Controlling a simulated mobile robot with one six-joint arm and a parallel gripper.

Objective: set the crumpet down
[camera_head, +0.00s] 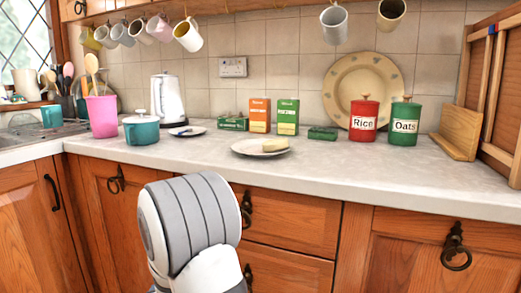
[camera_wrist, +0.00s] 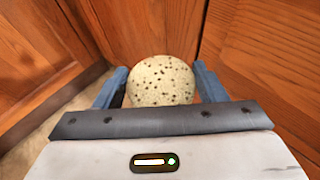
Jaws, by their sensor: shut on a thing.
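In the wrist view my gripper (camera_wrist: 160,88) is shut on the crumpet (camera_wrist: 162,78). The crumpet is round, pale cream and dotted with dark holes. A blue finger stands at each side of it. Wooden cupboard doors and a strip of floor lie beyond it, so it is held in front of the cupboards. In the head view a part of my arm shows in front of the drawers; the gripper and the crumpet are hidden there. A white plate (camera_head: 244,149) with a pale yellow block (camera_head: 275,145) lies on the grey worktop (camera_head: 370,175).
Red Rice (camera_head: 363,122) and green Oats (camera_head: 404,124) canisters stand at the back right, with small boxes (camera_head: 260,115) left of them. A teal pot (camera_head: 141,131), pink tumbler (camera_head: 102,116) and white kettle (camera_head: 167,98) stand left. Mugs (camera_head: 188,34) hang above. The worktop's front right is clear.

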